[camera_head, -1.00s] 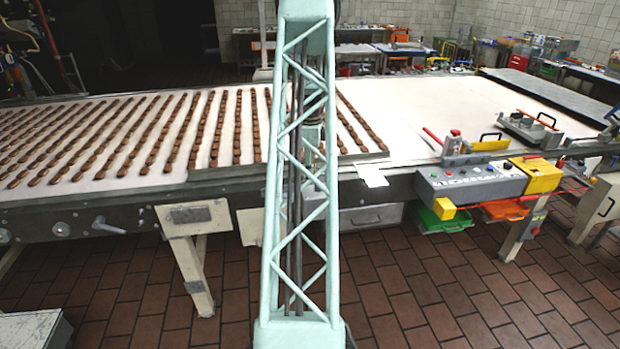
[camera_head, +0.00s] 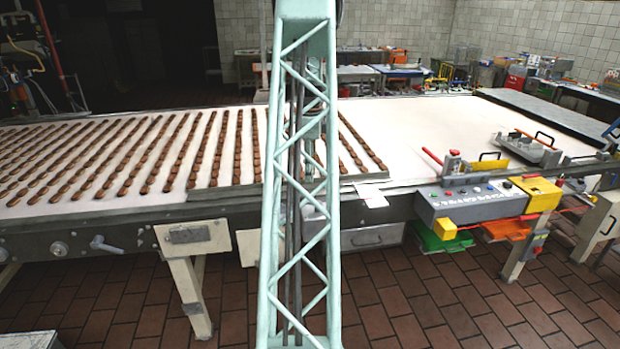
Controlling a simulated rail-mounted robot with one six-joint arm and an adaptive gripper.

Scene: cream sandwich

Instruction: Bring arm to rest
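My arm's pale green lattice link (camera_head: 300,190) stands upright through the middle of the head view, in front of the conveyor table. Some of my arm's parts show behind the lattice, near the rows of biscuits. My gripper cannot be made out; the lattice hides what lies behind it.
A long white conveyor table (camera_head: 420,120) crosses the view, with many rows of brown biscuits (camera_head: 140,155) on its left and middle. The belt's right part is bare. A grey control box (camera_head: 478,203) with a yellow end sticks out at the front right. Tiled floor (camera_head: 400,300) lies in front.

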